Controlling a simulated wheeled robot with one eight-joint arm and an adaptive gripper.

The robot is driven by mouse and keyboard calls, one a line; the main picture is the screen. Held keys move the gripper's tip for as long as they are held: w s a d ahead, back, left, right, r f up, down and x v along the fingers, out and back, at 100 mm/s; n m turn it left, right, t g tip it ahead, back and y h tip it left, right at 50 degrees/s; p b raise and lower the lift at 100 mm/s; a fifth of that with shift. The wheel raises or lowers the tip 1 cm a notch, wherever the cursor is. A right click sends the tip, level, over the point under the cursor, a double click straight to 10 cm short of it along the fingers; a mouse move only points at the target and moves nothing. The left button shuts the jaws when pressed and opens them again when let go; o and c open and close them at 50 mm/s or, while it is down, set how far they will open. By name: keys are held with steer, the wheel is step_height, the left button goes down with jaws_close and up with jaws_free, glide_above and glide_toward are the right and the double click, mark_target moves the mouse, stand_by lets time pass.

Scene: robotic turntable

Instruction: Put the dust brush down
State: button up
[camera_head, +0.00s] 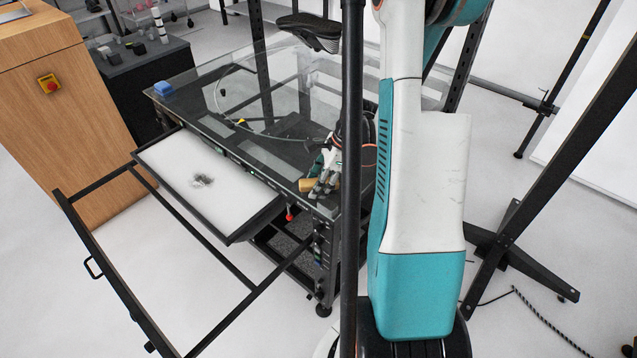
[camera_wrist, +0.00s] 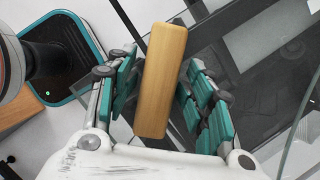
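The dust brush shows as a pale wooden block (camera_wrist: 162,80) between my fingers in the wrist view. In the head view its wooden end (camera_head: 306,185) shows at the near corner of the glass-topped table. Its bristles are hidden. In the head view my gripper (camera_head: 324,174) is low over that table corner, partly hidden by a black post. I cannot tell whether the brush touches the table.
The dark-framed glass table (camera_head: 215,125) has a blue item (camera_head: 163,88) at its far left corner. A white pulled-out tray (camera_head: 165,165) holds a dark dust patch (camera_head: 203,181). A black frame (camera_head: 118,290) stands in front. A wooden cabinet (camera_head: 60,120) is at left.

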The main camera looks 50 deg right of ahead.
steer(key=p+v, duration=0.3)
steer(key=v, duration=0.9)
steer(key=shift+a, duration=0.1)
